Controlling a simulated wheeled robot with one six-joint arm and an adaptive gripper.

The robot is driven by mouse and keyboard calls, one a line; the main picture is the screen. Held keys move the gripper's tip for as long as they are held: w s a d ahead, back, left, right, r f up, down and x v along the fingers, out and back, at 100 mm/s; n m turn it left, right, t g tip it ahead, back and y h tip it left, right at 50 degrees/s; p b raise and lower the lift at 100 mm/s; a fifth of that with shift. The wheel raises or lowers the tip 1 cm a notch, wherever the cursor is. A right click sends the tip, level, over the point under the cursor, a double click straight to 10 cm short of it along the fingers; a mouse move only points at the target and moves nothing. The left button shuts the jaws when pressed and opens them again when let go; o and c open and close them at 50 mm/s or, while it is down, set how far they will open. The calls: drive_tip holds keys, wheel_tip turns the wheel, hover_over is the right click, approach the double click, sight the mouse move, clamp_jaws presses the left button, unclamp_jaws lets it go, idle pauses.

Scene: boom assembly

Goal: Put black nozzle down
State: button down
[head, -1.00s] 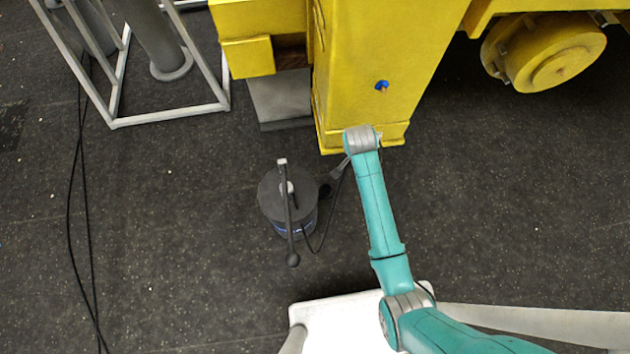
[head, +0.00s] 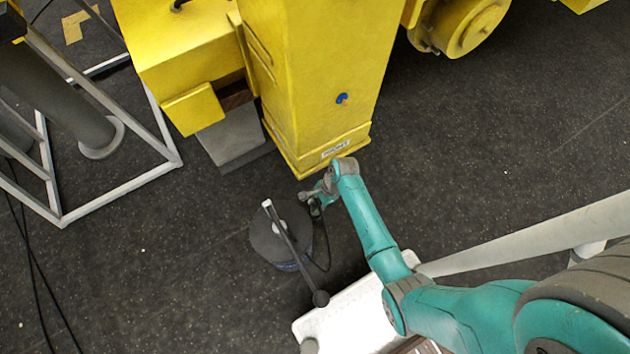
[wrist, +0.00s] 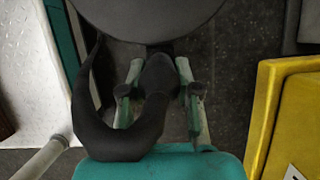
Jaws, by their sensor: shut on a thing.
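My gripper (wrist: 157,92) is shut on the black nozzle (wrist: 158,73), which sits between its two fingers in the wrist view. A thick black hose (wrist: 98,138) curves from the nozzle round to the left. In the head view my gripper (head: 312,202) is beside the upper right rim of a dark round canister (head: 264,240). The nozzle is too small there to make out clearly. The canister's rounded edge also fills the top of the wrist view (wrist: 148,18). I cannot tell whether the nozzle touches it.
A long lever (head: 292,252) crosses the canister top. A yellow machine column (head: 310,90) stands just behind my gripper. A grey-white frame (head: 118,192) is at the left. The dark floor (head: 490,160) is clear at the right.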

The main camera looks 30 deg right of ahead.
drive_tip(key=shift+f, duration=2.3)
drive_tip(key=c, duration=0.8)
unclamp_jaws()
drive_tip(key=v, duration=1.2)
